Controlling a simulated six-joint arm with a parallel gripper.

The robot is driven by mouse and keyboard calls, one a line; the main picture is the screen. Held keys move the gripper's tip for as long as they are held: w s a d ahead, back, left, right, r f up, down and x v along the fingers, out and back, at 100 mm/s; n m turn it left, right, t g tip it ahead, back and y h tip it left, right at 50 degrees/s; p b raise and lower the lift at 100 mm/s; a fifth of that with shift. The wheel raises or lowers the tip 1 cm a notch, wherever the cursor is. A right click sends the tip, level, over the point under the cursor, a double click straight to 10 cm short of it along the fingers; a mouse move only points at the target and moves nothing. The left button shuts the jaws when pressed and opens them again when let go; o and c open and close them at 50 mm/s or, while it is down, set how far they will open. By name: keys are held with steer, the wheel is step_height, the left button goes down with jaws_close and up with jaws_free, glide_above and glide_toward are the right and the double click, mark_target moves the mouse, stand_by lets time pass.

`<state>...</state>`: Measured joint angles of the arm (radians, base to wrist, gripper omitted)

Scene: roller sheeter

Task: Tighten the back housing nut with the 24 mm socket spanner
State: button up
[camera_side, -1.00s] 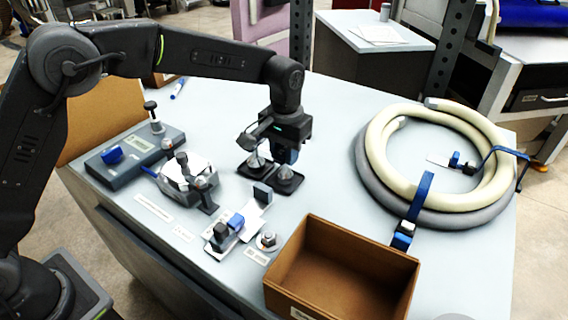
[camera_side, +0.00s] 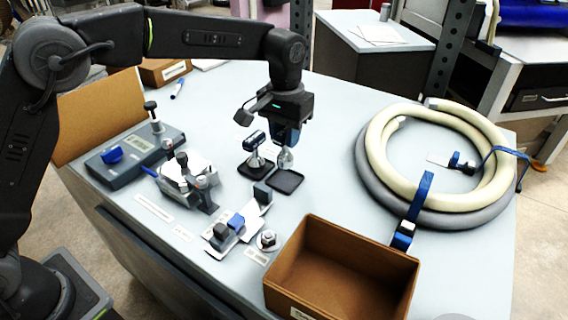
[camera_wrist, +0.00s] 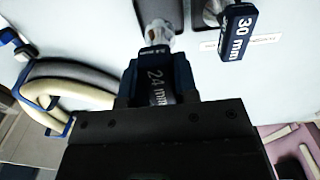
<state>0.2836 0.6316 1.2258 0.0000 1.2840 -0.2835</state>
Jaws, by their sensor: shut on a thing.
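My gripper (camera_side: 286,132) is shut on the 24 mm socket spanner (camera_wrist: 157,82), whose dark handle reads "24 mm" in the wrist view. In the side view the spanner's metallic socket end (camera_side: 285,160) hangs down just above a black tray (camera_side: 289,181). The 30 mm spanner (camera_side: 255,146) stands upright in the other black tray beside it, and its label (camera_wrist: 238,32) shows in the wrist view. The roller sheeter (camera_side: 186,178) is on the bench left of my gripper. Its upright fittings are small, and I cannot tell which is the back housing nut.
A blue-handled small part (camera_side: 230,230) and a nut on a washer (camera_side: 268,240) lie in front. An open brown box (camera_side: 342,270) and a coiled hose (camera_side: 440,165) occupy the right.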

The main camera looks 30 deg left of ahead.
jaws_close()
step_height(320, 180, up, 14)
steer(key=s+a+n, duration=0.3)
steer(key=s+a, duration=0.2)
steer(key=a, duration=0.8)
steer(key=s+a+n, duration=0.3)
steer(key=s+a, duration=0.3)
steer(key=a, duration=0.6)
steer(key=shift+a+f, duration=0.2)
steer(key=shift+f, duration=4.55)
